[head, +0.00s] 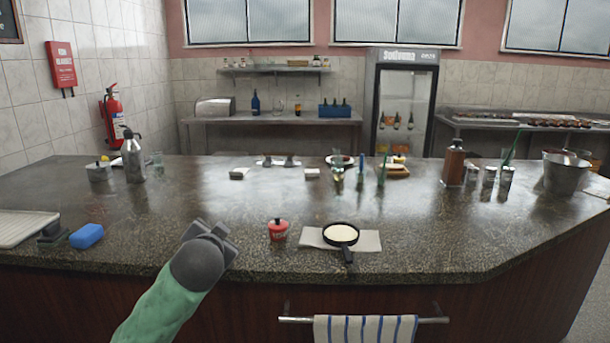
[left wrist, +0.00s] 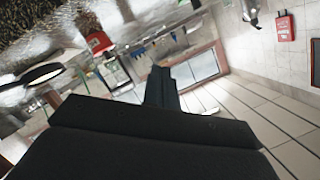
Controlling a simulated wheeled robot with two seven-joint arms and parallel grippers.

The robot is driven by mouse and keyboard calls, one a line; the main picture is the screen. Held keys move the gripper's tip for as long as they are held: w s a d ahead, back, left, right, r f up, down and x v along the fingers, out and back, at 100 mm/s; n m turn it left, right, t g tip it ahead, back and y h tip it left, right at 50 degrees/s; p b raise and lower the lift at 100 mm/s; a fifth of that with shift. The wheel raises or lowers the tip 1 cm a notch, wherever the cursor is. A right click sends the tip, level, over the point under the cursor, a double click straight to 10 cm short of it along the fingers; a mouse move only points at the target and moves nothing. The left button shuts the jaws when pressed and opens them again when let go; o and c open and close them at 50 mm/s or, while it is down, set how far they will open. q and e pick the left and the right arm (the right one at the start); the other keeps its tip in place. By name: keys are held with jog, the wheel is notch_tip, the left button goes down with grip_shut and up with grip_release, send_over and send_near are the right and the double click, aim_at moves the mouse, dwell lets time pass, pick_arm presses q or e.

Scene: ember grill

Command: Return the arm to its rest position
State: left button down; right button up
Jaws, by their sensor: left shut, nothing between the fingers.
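My left arm comes in from the lower left of the head view, in a green sleeve. My left gripper (head: 220,232) is a dark grey block in front of the counter's near edge, left of a red lidded pot (head: 278,230). It is shut and holds nothing. In the left wrist view its dark fingers (left wrist: 163,88) fill the middle, and the red pot (left wrist: 98,42) shows tilted at the upper left. My right gripper is in neither view.
A small black pan (head: 341,234) with pale contents sits on a light mat (head: 370,241) to the right. A blue sponge (head: 86,236) and a pale tray (head: 22,228) lie at left. A striped towel (head: 365,329) hangs from the front rail. The counter's middle is mostly clear.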

pick_arm(q)
jog(key=s+d+f+n+g+h+p, duration=0.1)
jog(key=s+f+g, duration=0.5)
jog(key=s+f, duration=1.2)
jog(key=s+d+f+n+g+h+p, duration=0.2)
jog(key=s+d+f+n+g+p, duration=0.1)
jog(key=s+f, duration=1.6)
jog(key=s+d+g+p, duration=0.1)
jog(key=s+d+g, duration=0.1)
jog(key=s, duration=0.4)
jog(key=shift+d+f+g+h+p, duration=0.3)
jog(key=shift+g+p, duration=0.1)
jog(key=shift+g, duration=0.4)
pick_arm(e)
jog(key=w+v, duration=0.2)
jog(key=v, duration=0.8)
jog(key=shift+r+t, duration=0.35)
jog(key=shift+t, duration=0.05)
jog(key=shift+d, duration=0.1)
